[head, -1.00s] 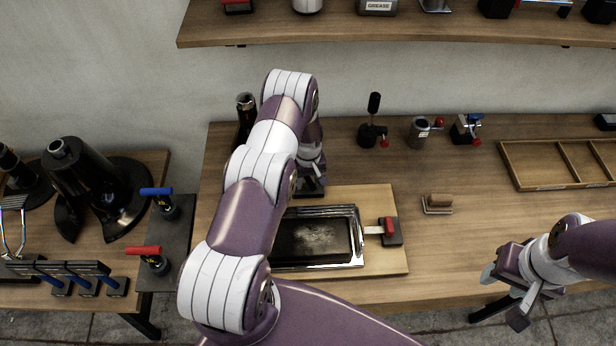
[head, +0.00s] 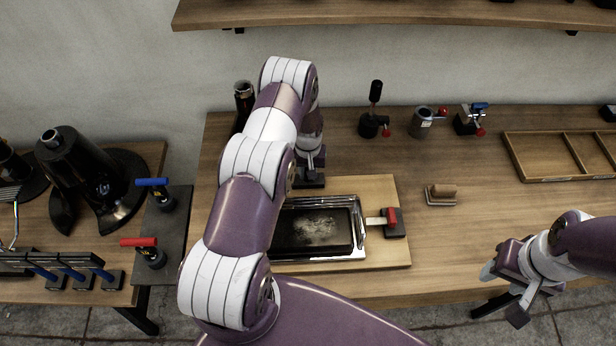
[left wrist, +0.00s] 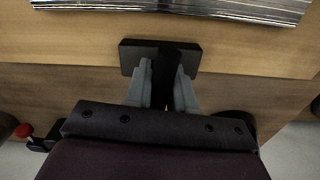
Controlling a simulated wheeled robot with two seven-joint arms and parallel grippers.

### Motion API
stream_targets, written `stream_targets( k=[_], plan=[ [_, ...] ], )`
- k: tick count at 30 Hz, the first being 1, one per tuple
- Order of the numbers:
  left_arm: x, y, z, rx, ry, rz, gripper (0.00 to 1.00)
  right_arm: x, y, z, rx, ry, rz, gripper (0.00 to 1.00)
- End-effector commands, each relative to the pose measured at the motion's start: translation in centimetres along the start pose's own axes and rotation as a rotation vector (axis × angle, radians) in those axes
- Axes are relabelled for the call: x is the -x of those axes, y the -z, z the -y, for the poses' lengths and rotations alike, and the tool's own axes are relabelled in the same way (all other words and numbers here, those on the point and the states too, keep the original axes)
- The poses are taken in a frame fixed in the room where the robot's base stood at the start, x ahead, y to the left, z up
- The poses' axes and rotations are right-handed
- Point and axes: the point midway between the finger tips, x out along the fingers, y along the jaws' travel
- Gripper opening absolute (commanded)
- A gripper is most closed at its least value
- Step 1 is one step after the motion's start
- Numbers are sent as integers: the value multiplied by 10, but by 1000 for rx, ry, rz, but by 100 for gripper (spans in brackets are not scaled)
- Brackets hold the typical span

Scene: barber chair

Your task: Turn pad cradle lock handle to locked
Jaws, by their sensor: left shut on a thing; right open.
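The pad cradle (head: 362,232) is a chrome-rimmed tray with a dark, worn pad, lying on a light wooden board (head: 385,190). Its rim also shows at the top of the left wrist view (left wrist: 180,8). My left gripper (left wrist: 163,85) is shut on an upright black handle (left wrist: 168,62) that stands on a dark base plate (left wrist: 128,58) by the board's back edge. In the head view, my left arm covers most of this handle and the cradle's left side. A red-topped dark latch block (head: 396,230) with a pale strip sits right of the cradle. My right gripper (head: 502,293) is open and empty at the right front.
A wooden-backed block (head: 441,195) lies right of the board. Several red-knobbed fixtures (head: 422,123) stand along the back. A divided wooden tray (head: 545,183) is at the right. Blue (head: 154,183) and red (head: 139,242) handles stand at the left.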

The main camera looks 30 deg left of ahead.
Motion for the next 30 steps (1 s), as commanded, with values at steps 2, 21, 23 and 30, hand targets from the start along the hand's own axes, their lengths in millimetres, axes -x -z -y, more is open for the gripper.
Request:
stream_targets(
  k=[2,21,23,30],
  plan=[
    [-4,0,0,-60,0,-2,0,-11,-1,0,0,0,0,47],
    [1,0,0,-80,0,0,48,-8,-1,0,0,0,-1,47],
    [2,0,0,-80,0,-1,48,-9,-1,0,0,0,-1,47],
    [41,1,0,-80,-1,-5,48,-29,-3,0,0,0,-1,47]
  ],
)
